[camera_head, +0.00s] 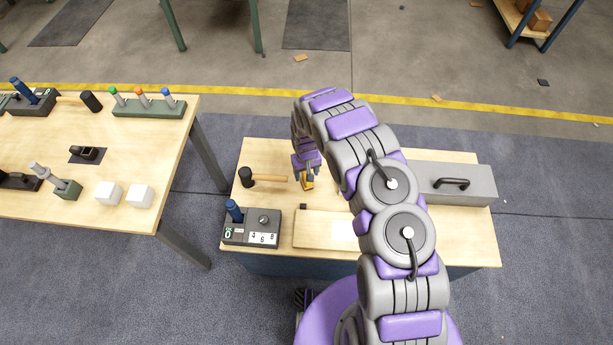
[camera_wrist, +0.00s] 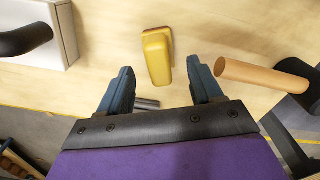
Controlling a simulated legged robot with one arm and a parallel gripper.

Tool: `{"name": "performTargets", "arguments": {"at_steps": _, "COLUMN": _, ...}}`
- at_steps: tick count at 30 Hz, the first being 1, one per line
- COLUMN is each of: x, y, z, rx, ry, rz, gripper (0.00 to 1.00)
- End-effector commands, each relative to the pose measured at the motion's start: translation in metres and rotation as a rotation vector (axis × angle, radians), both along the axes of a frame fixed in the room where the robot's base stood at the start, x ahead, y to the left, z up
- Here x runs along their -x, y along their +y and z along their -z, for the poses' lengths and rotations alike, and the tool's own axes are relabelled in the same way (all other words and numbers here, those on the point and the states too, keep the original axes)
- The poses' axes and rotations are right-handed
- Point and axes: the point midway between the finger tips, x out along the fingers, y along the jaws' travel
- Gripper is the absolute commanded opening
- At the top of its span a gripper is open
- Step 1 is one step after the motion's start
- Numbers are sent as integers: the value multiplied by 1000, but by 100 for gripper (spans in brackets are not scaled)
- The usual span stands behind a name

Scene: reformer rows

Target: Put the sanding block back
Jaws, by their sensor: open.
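The sanding block looks to be the yellow block (camera_wrist: 157,58) with a raised, narrower top, on the pale wooden bench. It also shows in the head view (camera_head: 308,185), partly hidden beneath my gripper (camera_head: 306,172). In the wrist view my gripper (camera_wrist: 160,66) is open, with its blue fingers spread on either side of the block's near end. The block stands mostly ahead of the fingertips, with a gap on each side. I cannot tell the height of the fingers above the bench.
A mallet (camera_head: 265,178) lies left of the block. A grey box (camera_head: 470,184) with a black handle stands right. A dark device (camera_head: 252,228) and a pale board (camera_head: 315,230) are at the bench's front. The left table (camera_head: 60,140) holds tools, a green rack (camera_head: 150,108) and white cubes.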

Motion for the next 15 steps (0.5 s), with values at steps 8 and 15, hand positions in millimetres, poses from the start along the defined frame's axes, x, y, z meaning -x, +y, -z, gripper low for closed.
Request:
{"name": "performTargets", "arguments": {"at_steps": 8, "x": 0, "y": -1, "z": -52, "rx": -2, "ry": 0, "rz": 2, "gripper": 65}}
{"name": "performTargets", "arguments": {"at_steps": 15, "x": 1, "y": 0, "z": -66, "rx": 0, "ry": 3, "rz": 1, "gripper": 65}}
